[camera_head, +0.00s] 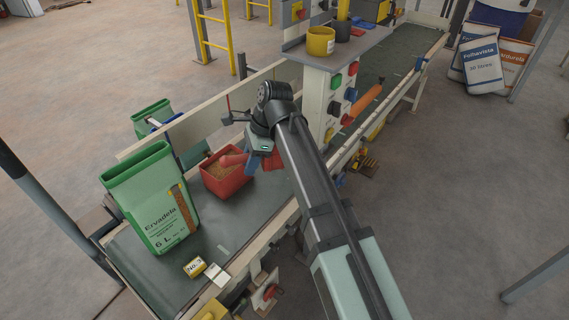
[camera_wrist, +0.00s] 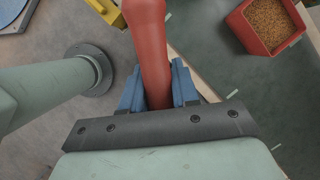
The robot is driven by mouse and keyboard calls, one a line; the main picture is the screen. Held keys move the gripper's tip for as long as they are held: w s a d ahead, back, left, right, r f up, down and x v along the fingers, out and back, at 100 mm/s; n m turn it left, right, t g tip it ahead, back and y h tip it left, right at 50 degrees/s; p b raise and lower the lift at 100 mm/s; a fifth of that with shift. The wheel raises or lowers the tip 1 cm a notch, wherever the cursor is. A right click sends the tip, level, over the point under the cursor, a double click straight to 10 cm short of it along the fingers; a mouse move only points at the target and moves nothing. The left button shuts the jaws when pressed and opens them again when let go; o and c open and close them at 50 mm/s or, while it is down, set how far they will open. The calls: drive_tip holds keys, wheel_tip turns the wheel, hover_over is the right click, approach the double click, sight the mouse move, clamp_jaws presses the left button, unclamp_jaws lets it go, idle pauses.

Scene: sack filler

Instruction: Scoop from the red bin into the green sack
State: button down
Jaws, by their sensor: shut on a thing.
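My gripper (camera_head: 257,163) is shut on a red scoop (camera_head: 234,159). In the wrist view its blue fingers (camera_wrist: 157,88) hold the red handle (camera_wrist: 153,45), which runs out past the top edge. The scoop's contents cannot be made out. The red bin (camera_head: 228,187) stands on the belt just below the gripper and scoop, holding brown grain. The bin also shows at the upper right of the wrist view (camera_wrist: 252,40). The green sack (camera_head: 150,205), labelled "Ervadela 6 L", stands upright on the belt left of the bin, with its top open.
A yellow-labelled box (camera_head: 194,267) and a white card lie before the sack. A control panel (camera_head: 325,105) with coloured buttons rises behind right. Another green sack (camera_head: 150,116) stands behind the conveyor rail. The belt (camera_head: 225,225) is bare in front of the bin.

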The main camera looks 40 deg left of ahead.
drive_tip(key=s+a+r, duration=0.1)
drive_tip(key=s+a, duration=0.6)
drive_tip(key=a, duration=0.2)
drive_tip(key=s+a+r+n, duration=0.1)
drive_tip(key=s+a, duration=0.7)
drive_tip(key=a, duration=0.2)
drive_tip(key=s+a+r+n+g, duration=0.1)
drive_tip(key=s+a, duration=0.7)
drive_tip(key=a, duration=0.2)
drive_tip(key=s+a+r, duration=0.1)
drive_tip(key=s+a, duration=0.7)
drive_tip(key=s, duration=0.3)
drive_tip(key=w+d+r+g+y, duration=0.1)
drive_tip(key=w+r+g, duration=0.3)
drive_tip(key=r, duration=0.4)
drive_tip(key=w+d+r+g+y, duration=0.1)
drive_tip(key=w+d+r+g, duration=0.2)
drive_tip(key=r, duration=0.4)
drive_tip(key=shift+w+d+r+n+g+y, duration=0.3)
drive_tip(key=shift+w+d+r+n+g, duration=0.15)
drive_tip(key=shift+w, duration=0.95)
drive_tip(key=shift+a, duration=0.1)
idle(0.4)
